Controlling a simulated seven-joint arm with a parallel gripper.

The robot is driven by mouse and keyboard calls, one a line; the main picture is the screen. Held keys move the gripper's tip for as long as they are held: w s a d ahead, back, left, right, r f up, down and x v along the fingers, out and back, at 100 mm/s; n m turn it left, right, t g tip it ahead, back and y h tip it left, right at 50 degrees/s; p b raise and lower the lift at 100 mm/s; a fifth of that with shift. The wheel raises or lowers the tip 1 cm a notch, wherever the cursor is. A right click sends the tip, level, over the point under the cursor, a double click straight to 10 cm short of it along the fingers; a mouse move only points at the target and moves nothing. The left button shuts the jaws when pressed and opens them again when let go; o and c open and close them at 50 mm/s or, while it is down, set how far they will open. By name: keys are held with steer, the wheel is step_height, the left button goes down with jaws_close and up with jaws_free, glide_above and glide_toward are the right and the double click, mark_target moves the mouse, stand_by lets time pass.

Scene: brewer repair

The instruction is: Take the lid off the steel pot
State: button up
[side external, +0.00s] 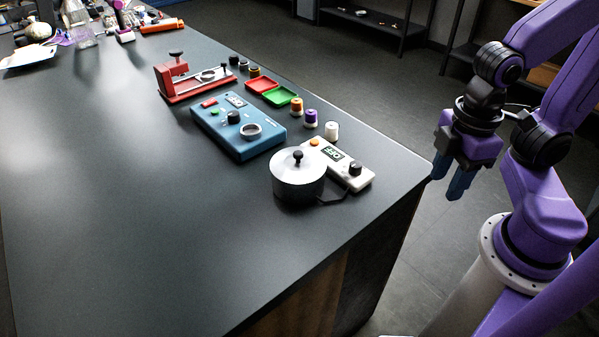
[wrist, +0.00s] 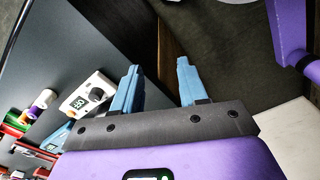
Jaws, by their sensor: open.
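The steel pot (side external: 298,187) stands on the dark table near its front right edge. Its lid (side external: 297,163) sits on top, with a black knob in the middle. A dark handle sticks out from the pot to the right. My gripper (side external: 456,190) hangs beyond the table's right edge, to the right of the pot and apart from it. It is open and empty; its two blue fingers also show spread apart in the wrist view (wrist: 158,82). The pot cannot be made out in the wrist view.
A white device with a display (side external: 341,165) stands just right of the pot. Behind are a blue device (side external: 238,130), a red press frame (side external: 190,85), red and green trays (side external: 279,95) and several small spools (side external: 311,118). The left of the table (side external: 130,220) is clear.

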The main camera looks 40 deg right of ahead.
steer(key=shift+o, duration=0.9)
steer(key=w+a+r+n, duration=0.3)
steer(key=w+a+r, duration=0.1)
steer(key=w, duration=0.5)
steer(key=w+a+r+n, duration=0.3)
steer(key=w+a+r, duration=0.1)
steer(key=w, duration=0.5)
steer(key=w+a+r+n, duration=0.2)
steer(key=w+a+r, duration=0.2)
steer(key=w, duration=0.5)
glide_above(298, 153)
steer(key=f, duration=1)
steer(key=shift+w+a+f, duration=0.25)
steer(key=shift+w+f, duration=0.05)
steer(key=shift+w, duration=0.05)
steer(key=shift+s+d+f, duration=0.15)
steer(key=shift+f, duration=1.25)
steer(key=shift+s+d+f, duration=0.1)
steer(key=shift+s+f, duration=0.05)
steer(key=shift+f, duration=1.25)
